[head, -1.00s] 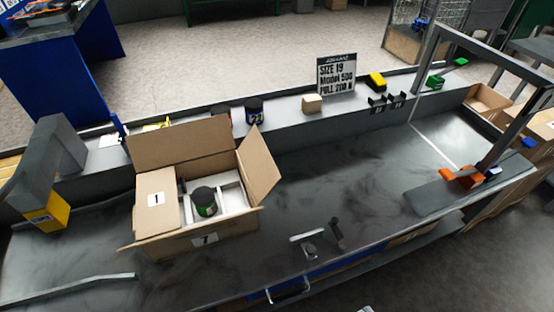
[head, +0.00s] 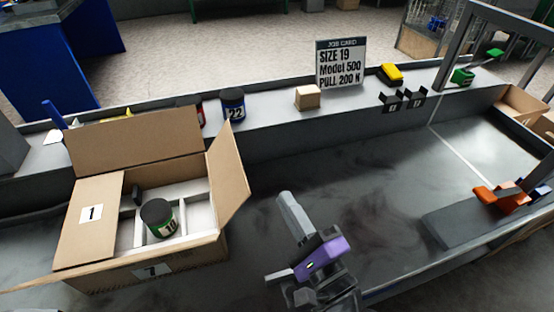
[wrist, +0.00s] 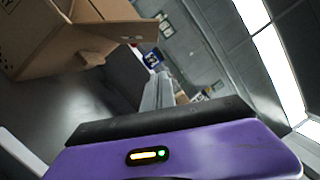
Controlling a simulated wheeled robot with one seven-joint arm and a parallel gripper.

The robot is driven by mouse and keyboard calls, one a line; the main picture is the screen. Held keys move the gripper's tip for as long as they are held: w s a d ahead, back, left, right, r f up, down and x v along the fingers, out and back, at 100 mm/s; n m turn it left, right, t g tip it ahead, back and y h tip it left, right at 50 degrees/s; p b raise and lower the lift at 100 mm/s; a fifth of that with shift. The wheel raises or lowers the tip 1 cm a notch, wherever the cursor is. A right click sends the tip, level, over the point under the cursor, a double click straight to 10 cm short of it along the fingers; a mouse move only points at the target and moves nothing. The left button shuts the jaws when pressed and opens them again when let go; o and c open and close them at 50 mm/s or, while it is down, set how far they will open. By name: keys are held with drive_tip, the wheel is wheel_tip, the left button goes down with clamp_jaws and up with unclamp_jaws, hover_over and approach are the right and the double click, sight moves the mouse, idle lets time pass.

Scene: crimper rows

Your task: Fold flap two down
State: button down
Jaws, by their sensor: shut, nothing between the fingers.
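An open cardboard box (head: 190,255) stands on the bench at left in the head view. Its left flap, labelled 1 (head: 90,213), lies folded down over the left part. The back flap (head: 135,142) stands up, and the right flap (head: 229,170) stands up leaning outward. No number two is readable on any flap. Inside are white dividers and a dark can with a green label (head: 157,218). My gripper (head: 285,198) is shut and empty, in the air right of the box, apart from it. The wrist view shows the box (wrist: 60,40) at upper left.
A ledge behind holds a dark jar labelled 22 (head: 232,104), a tan block (head: 307,97), a job card (head: 341,63) and a yellow item (head: 390,74). An orange clamp-like fixture (head: 500,197) stands at right. The bench middle is clear.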

sight(224, 170)
drive_tip(key=w+a+r+m+p, duration=0.2)
drive_tip(key=w+a+r+p, duration=0.1)
drive_tip(key=w+a+p, duration=0.3)
drive_tip(key=shift+w+a+y, duration=0.3)
drive_tip(key=shift+w+a, duration=0.5)
drive_tip(key=shift+a, duration=0.15)
drive_tip(key=shift+r, duration=0.1)
